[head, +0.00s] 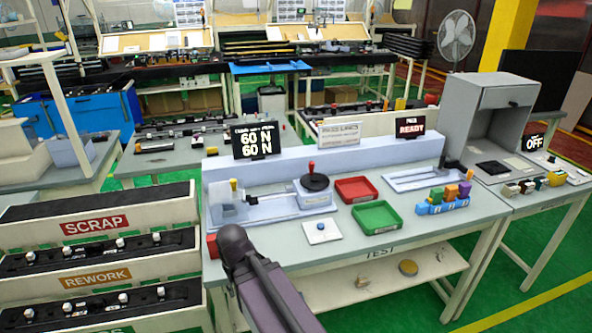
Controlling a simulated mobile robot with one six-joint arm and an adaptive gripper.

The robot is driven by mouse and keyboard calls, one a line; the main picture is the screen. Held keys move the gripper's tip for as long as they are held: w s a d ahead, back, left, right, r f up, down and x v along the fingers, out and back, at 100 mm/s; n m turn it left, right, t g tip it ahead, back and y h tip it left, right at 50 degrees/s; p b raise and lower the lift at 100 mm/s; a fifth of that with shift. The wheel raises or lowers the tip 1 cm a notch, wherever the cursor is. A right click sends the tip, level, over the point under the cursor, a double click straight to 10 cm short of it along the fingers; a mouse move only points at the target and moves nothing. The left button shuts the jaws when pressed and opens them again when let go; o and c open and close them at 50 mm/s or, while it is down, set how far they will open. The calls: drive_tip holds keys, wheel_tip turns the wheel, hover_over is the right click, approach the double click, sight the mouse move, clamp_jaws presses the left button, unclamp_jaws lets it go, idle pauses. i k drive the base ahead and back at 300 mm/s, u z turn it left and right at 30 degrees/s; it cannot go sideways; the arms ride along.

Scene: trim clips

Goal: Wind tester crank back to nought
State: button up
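The tester (270,207) is a pale grey-blue unit on the left half of the test bench. Its crank (315,182) is a black disc with a red knob standing up at its back edge, on a block at the tester's right end. A clear housing is at the tester's left end, with a small yellow part (234,185) by it. My dark arm comes up from the bottom edge, in front of the bench's left end. My gripper does not show.
A red tray (356,189) and a green tray (377,218) lie right of the crank. A white plate (321,231) with a small knob lies in front of it. Coloured blocks in a blue holder (442,208) stand farther right. SCRAP and REWORK racks (95,225) stand left.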

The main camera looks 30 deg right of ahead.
sight(312, 180)
drive_tip(key=u, duration=0.95)
drive_tip(key=k, duration=0.9)
drive_tip(key=z, duration=1.7)
drive_tip(key=i, duration=0.4)
drive_tip(key=u, duration=0.3)
